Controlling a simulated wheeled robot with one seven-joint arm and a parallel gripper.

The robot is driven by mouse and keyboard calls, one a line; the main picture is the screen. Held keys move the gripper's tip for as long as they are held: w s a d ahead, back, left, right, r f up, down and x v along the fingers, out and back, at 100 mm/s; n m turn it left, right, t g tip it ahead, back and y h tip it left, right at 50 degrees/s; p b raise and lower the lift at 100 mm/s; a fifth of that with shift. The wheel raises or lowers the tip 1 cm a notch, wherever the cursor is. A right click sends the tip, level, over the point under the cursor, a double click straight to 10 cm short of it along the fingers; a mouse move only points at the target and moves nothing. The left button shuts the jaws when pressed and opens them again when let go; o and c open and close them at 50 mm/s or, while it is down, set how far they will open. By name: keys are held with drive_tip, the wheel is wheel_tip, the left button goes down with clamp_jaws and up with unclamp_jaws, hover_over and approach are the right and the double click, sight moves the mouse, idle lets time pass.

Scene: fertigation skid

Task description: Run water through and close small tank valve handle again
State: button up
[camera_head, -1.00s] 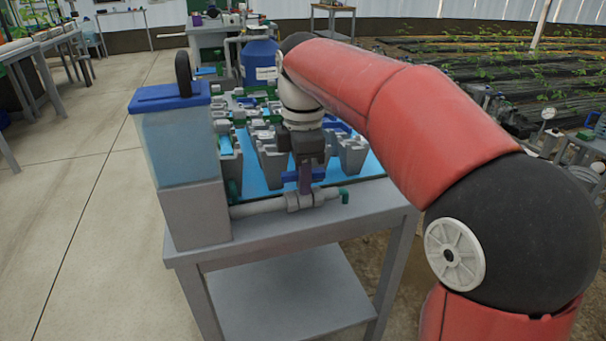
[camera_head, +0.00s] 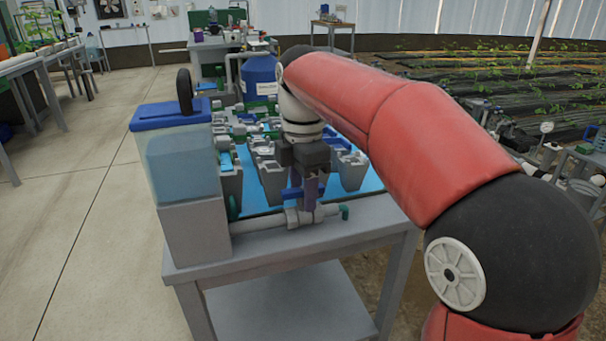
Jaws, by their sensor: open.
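The small tank (camera_head: 182,165) is a clear box with a blue lid on a grey base, at the left of the bench, with bluish water visible inside. A grey pipe (camera_head: 258,224) runs right from its base to a grey valve body (camera_head: 300,218) and a green outlet end (camera_head: 344,212). The blue valve handle (camera_head: 289,193) sits above the valve body and is partly hidden by my fingers. My gripper (camera_head: 306,188) points down at the handle, with its jaws open. I cannot tell whether the fingers touch it. No water stream shows at the outlet.
The grey bench (camera_head: 275,250) has a blue top surface with several grey and green fittings (camera_head: 240,150) crowded behind the valve. A blue barrel (camera_head: 259,78) stands behind. Concrete floor (camera_head: 95,235) is open to the left; planted beds lie to the right.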

wheel_tip(320, 180, up, 9)
drive_tip(key=shift+r, duration=0.1)
idle(0.3)
drive_tip(key=shift+c, duration=0.2)
idle(5.3)
